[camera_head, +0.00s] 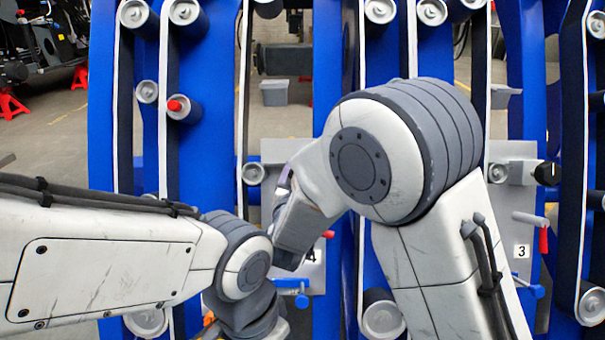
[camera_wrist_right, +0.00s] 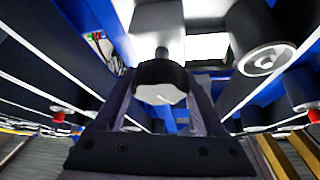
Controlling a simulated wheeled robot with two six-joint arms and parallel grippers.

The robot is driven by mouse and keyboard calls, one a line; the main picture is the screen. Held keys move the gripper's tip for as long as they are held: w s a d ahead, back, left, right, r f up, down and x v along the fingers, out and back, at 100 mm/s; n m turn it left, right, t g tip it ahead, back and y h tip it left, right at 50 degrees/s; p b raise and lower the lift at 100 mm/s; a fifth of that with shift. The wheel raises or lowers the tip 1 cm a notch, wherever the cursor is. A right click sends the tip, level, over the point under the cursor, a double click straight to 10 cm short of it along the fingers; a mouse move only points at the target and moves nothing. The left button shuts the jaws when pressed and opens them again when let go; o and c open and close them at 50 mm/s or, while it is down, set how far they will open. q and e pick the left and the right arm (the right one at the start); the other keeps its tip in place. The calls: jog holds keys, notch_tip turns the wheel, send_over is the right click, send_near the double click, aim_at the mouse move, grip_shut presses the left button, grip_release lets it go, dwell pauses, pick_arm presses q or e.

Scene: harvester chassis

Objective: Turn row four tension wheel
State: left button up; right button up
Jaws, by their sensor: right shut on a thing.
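A black knob-like tension wheel (camera_wrist_right: 158,92) with a pale end face sits on a grey block (camera_wrist_right: 157,17) in the right wrist view. The fingers of my right gripper (camera_wrist_right: 162,76) stand on either side of it and are shut on it. In the head view my right arm hides this wheel and most of that gripper; only a small purple-grey part shows in front of a grey plate (camera_head: 313,262). I cannot read a row number on that plate. My left arm comes in from the left, and its gripper is not in view.
Blue upright frames (camera_head: 210,100) carry belts and grey rollers (camera_head: 183,12). A plate at the right has a "3" label (camera_head: 522,251), a black knob (camera_head: 547,173) and a red-handled lever (camera_head: 543,238). My two arms are close together at the lower middle. Red stands (camera_head: 12,105) are at the far left.

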jog(key=m+g+h+p, duration=0.1)
jog(key=m+h, duration=0.1)
jog(key=m, duration=0.2)
jog(key=shift+a+m, duration=0.1)
jog(key=shift+m, duration=0.3)
jog(key=shift+m+g+h+p, duration=0.55)
jog(key=shift+m+h, duration=0.05)
jog(key=shift+m, duration=0.75)
jog(key=shift+m+g+h+p, duration=0.55)
jog(key=shift+m+h, duration=0.05)
jog(key=shift+m, duration=0.75)
jog(key=shift+f, duration=0.1)
jog(key=o, duration=1.3)
